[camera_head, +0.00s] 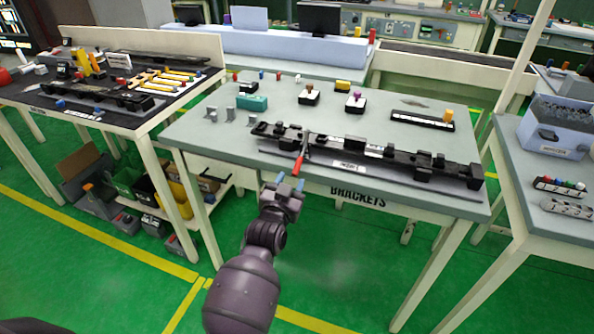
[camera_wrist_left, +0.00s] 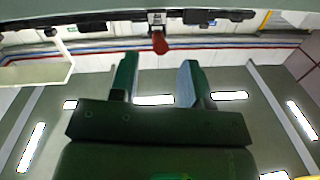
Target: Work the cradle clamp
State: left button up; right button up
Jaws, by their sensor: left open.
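The cradle clamp shows as a red lever handle (camera_head: 299,164) on the long black fixture (camera_head: 350,151), which lies along the front of the grey-green table. The handle slants down toward the table's front edge. My left gripper (camera_head: 289,181), with bluish fingertips, is in front of that edge, just below and left of the handle, apart from it. In the left wrist view the gripper (camera_wrist_left: 157,72) is open and empty. The red handle end (camera_wrist_left: 160,44) shows beyond the fingertips, roughly between them. My right gripper is in neither view.
The table's front edge (camera_head: 220,151) lies close to my left gripper. Small grey brackets (camera_head: 230,114) and a teal block (camera_head: 252,102) stand behind the fixture's left end. A black strip (camera_head: 420,120) lies at the back right. The green floor in front is clear.

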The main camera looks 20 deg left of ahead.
aim_at(294, 176)
pick_arm(q)
jog(key=shift+w+a+b, duration=0.1)
jog(key=shift+w+b, duration=0.2)
jog(key=shift+w, duration=2.55)
grip_shut()
